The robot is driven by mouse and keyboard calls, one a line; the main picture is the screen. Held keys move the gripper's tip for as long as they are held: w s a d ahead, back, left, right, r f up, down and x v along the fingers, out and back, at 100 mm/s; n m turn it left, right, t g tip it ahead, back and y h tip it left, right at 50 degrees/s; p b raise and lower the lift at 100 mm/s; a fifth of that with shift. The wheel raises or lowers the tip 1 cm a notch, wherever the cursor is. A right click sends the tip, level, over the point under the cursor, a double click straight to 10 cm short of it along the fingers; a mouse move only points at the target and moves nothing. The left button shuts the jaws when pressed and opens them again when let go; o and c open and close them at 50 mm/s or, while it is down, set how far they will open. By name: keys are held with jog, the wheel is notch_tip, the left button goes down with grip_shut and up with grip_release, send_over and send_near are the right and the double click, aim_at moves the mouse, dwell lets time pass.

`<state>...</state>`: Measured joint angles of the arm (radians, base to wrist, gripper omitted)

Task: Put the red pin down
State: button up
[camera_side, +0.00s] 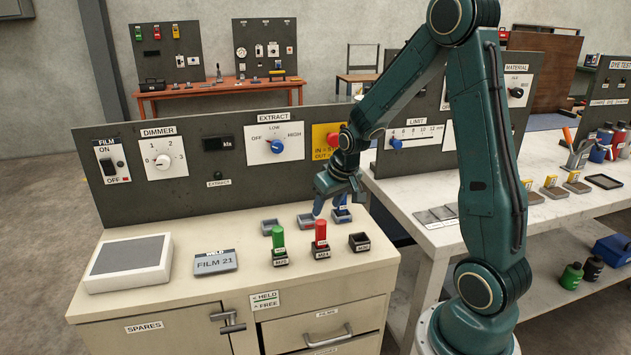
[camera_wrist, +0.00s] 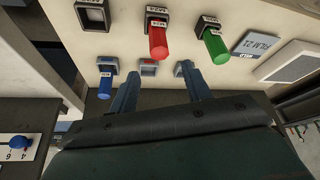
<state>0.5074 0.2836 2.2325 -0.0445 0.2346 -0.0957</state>
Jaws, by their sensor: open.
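The red pin (camera_side: 320,232) stands upright in a dark labelled socket in the front row on the beige cabinet top. It also shows in the wrist view (camera_wrist: 158,42), in front of my fingertips and apart from them. My gripper (camera_side: 331,206) is open and empty, low over the back row of sockets. In the wrist view its two fingers (camera_wrist: 160,74) stand apart on either side of the middle back socket (camera_wrist: 148,68), which holds no pin. In the side view the fingers partly hide the back row.
A green pin (camera_side: 278,238) stands left of the red one, and an empty socket (camera_side: 359,242) is on its right. A blue pin (camera_wrist: 104,86) stands in the back row close to one finger. The grey FILM 21 block (camera_side: 215,262) and white-framed pad (camera_side: 128,262) lie left. The control panel rises behind.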

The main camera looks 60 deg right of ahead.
jog(key=shift+v, duration=1.55)
jog(key=s+a+r+n, duration=0.2)
jog(key=s+a+r, duration=0.5)
jog(key=a+r, duration=0.4)
jog(key=s+a+r+n+t+y, duration=0.1)
jog(key=s+a+r+n, duration=0.1)
jog(key=s+a, duration=0.5)
jog(key=s, duration=0.3)
jog(key=shift+s+a+r+y, duration=0.15)
jog(key=shift+s+a+y, duration=0.15)
jog(key=shift+s+y, duration=0.1)
